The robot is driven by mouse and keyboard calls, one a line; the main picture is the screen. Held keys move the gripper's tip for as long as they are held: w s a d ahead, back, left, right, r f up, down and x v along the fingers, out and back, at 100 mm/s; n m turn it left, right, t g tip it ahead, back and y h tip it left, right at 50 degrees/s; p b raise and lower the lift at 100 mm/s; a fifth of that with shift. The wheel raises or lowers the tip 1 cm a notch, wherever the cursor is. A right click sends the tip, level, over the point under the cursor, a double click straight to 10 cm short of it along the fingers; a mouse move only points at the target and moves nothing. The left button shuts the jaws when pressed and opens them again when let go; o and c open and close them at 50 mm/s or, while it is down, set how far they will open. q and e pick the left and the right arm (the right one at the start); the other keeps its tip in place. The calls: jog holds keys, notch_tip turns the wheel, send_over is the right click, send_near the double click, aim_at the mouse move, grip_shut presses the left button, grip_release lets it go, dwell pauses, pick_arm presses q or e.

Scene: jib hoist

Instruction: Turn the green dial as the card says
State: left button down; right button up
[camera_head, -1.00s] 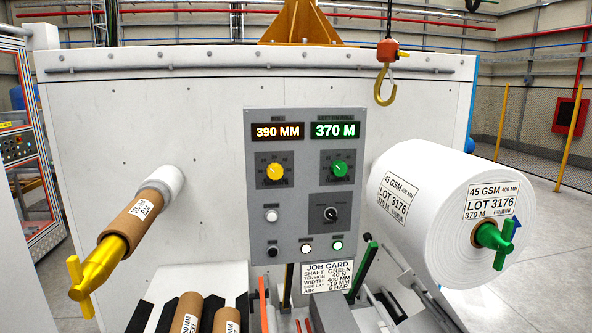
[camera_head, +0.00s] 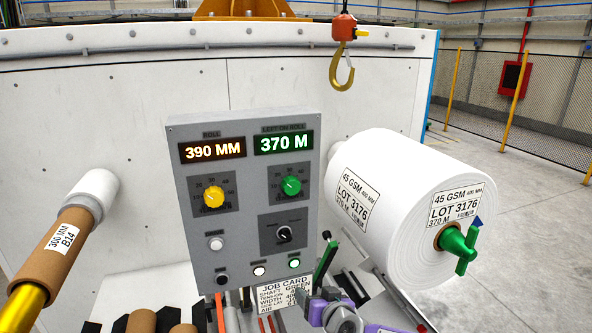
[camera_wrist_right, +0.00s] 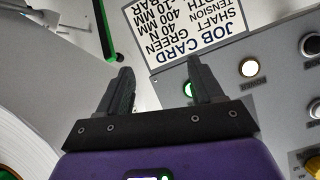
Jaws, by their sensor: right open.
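The green dial (camera_head: 291,187) is on the grey control panel, under the green 370 M display (camera_head: 284,142). Its pointer setting is too small to read surely. The job card (camera_head: 284,291) is below the panel and reads shaft green, with part of its text covered by my right arm. In the right wrist view the card (camera_wrist_right: 205,30) shows upside down and reads tension 40 N, width 400 MM. My right gripper (camera_head: 318,298) is open and empty, in front of the card's right side and below the dial. Its two fingers (camera_wrist_right: 157,82) stand apart in the wrist view. My left gripper is out of view.
A yellow dial (camera_head: 213,196) sits left of the green one, with a black selector (camera_head: 283,235) and several buttons below. A white roll (camera_head: 400,205) on a green-ended shaft is at right. A hoist hook (camera_head: 343,70) hangs above. Space before the panel's upper half is clear.

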notch_tip(320, 180, up, 18)
jog(key=s+a+t+y+p, duration=0.1)
jog(key=s+a+t+p, duration=0.1)
jog(key=t, duration=0.1)
jog(key=n+t+y, duration=0.1)
jog(key=t, duration=0.1)
send_near(293, 187)
jog(key=w, duration=0.1)
jog(key=p+x, duration=0.1)
jog(key=x, duration=0.6)
jog(key=shift+w+a, duration=0.1)
jog(key=shift+a, duration=0.05)
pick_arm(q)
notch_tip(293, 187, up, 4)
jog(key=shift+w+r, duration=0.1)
pick_arm(e)
jog(key=c, duration=1.1)
jog(key=shift+o, duration=0.2)
